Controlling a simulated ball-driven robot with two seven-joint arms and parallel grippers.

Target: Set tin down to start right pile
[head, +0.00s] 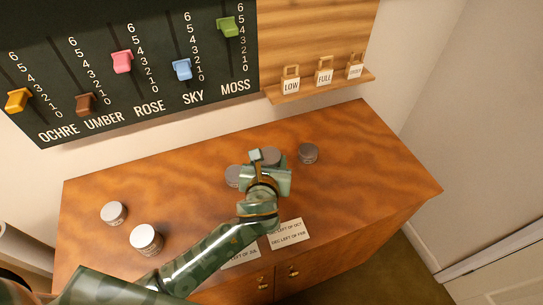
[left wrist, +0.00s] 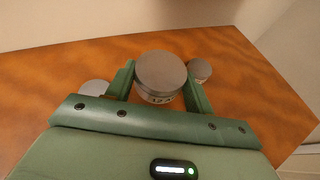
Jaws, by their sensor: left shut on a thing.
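My left gripper (head: 265,172) is shut on a round grey tin with a flat lid (left wrist: 160,75). The held tin also shows in the head view (head: 271,156), partly behind the gripper. Whether it touches the table, I cannot tell. Another grey tin (head: 233,176) stands just left of the gripper, and its edge shows in the left wrist view (left wrist: 95,87). A darker tin (head: 308,153) stands to the right of the gripper. Two more tins, a smaller one (head: 114,213) and a larger one (head: 146,239), stand at the left of the table. My right gripper is out of view.
The wooden table (head: 360,150) is clear at its right end. Pale cards with print (head: 289,233) lie near the front edge. Behind the table are a board with coloured sliders (head: 130,75) and a small shelf (head: 320,86) holding several tags.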

